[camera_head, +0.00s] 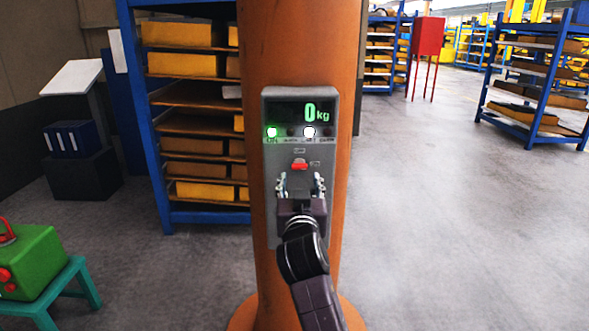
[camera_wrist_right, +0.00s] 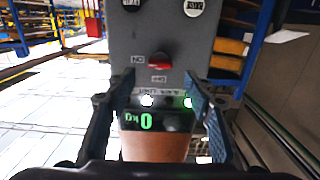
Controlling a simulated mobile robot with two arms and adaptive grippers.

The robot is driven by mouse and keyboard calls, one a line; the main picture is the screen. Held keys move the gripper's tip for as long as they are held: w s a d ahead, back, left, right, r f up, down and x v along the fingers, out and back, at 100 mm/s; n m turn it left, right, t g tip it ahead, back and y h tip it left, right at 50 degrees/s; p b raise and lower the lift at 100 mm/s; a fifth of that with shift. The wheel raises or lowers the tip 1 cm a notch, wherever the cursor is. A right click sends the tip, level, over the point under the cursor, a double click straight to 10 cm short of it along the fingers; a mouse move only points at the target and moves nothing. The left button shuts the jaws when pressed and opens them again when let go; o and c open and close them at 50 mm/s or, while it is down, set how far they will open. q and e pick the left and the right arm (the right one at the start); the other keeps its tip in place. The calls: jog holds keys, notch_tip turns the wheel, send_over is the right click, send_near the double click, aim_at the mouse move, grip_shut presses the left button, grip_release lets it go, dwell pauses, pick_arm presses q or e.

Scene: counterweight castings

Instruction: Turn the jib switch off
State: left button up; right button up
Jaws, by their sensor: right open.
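The jib switch (camera_head: 299,166) is a small red knob on a grey control box (camera_head: 268,212) fixed to an orange column. Its red part appears to lie roughly crosswise, with one label above it and one to its right. In the right wrist view, which is upside down, the red switch (camera_wrist_right: 160,64) shows between the fingers, with a label reading ON beside it. My right gripper (camera_head: 300,182) is open just below the switch, its fingers spread to either side, holding nothing. Contact with the box cannot be told. My left gripper is out of view.
The display (camera_head: 310,113) reads 0 kg, above a lit green lamp (camera_head: 271,132) and a lit white lamp (camera_head: 309,132). A blue shelf rack (camera_head: 165,215) stands behind the orange column (camera_head: 258,60). A green case (camera_head: 35,262) sits at lower left. Floor at right is clear.

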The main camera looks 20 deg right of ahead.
aim_at(300, 169)
jog(key=shift+p+x, duration=0.75)
jog(key=shift+x, duration=2.4)
jog(key=shift+f, duration=0.1)
jog(key=c, duration=1.2)
jog(key=shift+o, duration=0.2)
